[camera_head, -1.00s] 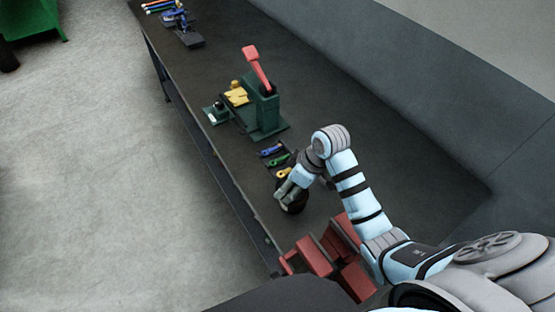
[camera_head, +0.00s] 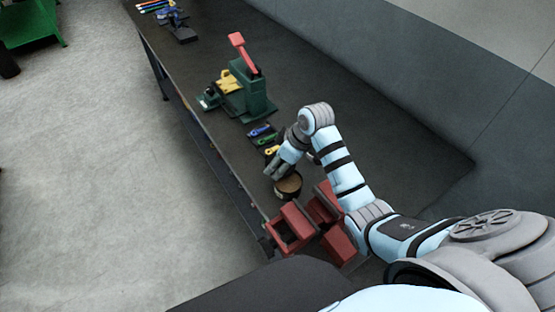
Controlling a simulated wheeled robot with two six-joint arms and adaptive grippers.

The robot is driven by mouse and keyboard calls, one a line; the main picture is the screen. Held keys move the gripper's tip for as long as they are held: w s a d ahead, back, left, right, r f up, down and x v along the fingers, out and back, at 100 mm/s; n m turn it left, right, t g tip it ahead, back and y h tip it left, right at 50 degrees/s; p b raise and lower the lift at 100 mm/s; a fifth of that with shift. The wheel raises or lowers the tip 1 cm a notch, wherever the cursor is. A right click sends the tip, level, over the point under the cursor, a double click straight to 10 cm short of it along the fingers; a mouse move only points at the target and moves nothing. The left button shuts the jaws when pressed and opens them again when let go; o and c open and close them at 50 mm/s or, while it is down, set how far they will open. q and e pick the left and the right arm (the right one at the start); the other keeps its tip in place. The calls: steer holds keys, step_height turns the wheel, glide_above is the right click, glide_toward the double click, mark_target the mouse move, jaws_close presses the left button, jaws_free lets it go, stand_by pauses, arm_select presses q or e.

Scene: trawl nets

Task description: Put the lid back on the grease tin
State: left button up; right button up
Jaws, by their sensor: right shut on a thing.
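The grease tin (camera_head: 289,189), dark and round with a brown top, stands on the bench just behind the red blocky shapes. My right gripper (camera_head: 271,171) is at the tin's upper left edge in the picture, pointing down. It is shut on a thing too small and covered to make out. I cannot tell whether the gripper touches the tin. I cannot make out the lid for certain. A small pale patch (camera_head: 312,158) shows behind the tin, partly covered by my right arm. My left gripper is not in view.
The dark bench (camera_head: 360,120) has free room to the right of a green press (camera_head: 245,92) with a red lever. Blue, green and yellow tools (camera_head: 264,138) lie between press and tin. Red angular frames (camera_head: 298,225) stand close in front. The bench's left edge is near.

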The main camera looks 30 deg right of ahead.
steer(key=shift+s+r, duration=0.15)
steer(key=shift+s, duration=0.3)
steer(key=shift+w+f, duration=0.15)
steer(key=shift+f, duration=0.1)
steer(key=shift+p, duration=0.3)
steer(key=shift+s+r, duration=0.1)
steer(key=shift+s, duration=0.8)
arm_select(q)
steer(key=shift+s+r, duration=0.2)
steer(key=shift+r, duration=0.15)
arm_select(e)
steer(key=shift+s, duration=0.35)
steer(key=shift+s+r, duration=0.1)
steer(key=shift+s, duration=0.55)
steer(key=shift+s, duration=0.1)
